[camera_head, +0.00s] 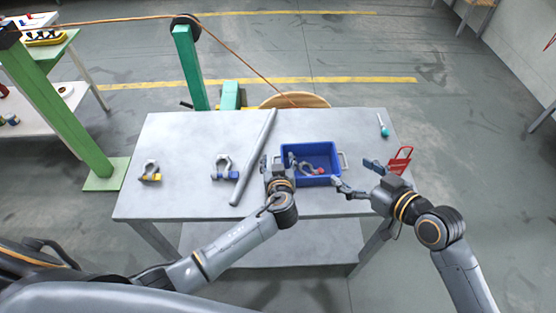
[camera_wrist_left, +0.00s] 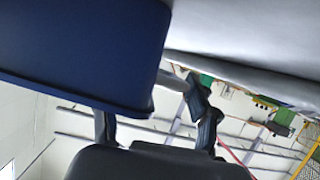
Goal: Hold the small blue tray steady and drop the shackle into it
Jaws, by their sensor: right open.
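The small blue tray (camera_head: 322,181) stands on the grey table, with a light grey handle at its right end. A grey shackle (camera_head: 306,167) with a red end lies inside it. My left gripper (camera_head: 277,161) is at the tray's left end, one finger on each side of the end wall. In the left wrist view the tray (camera_wrist_left: 80,50) fills the upper left and hides part of one finger; the other finger is near a light grey handle. Whether they clamp is unclear. My right gripper (camera_head: 355,177) is open and empty, just right of the tray's front corner.
A shackle with yellow parts (camera_head: 150,172) and one with blue parts (camera_head: 222,168) stand on the left of the table. A long grey bar (camera_head: 254,157) lies left of the tray. A teal-handled tool (camera_head: 384,128) and a red item (camera_head: 400,160) are at the right.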

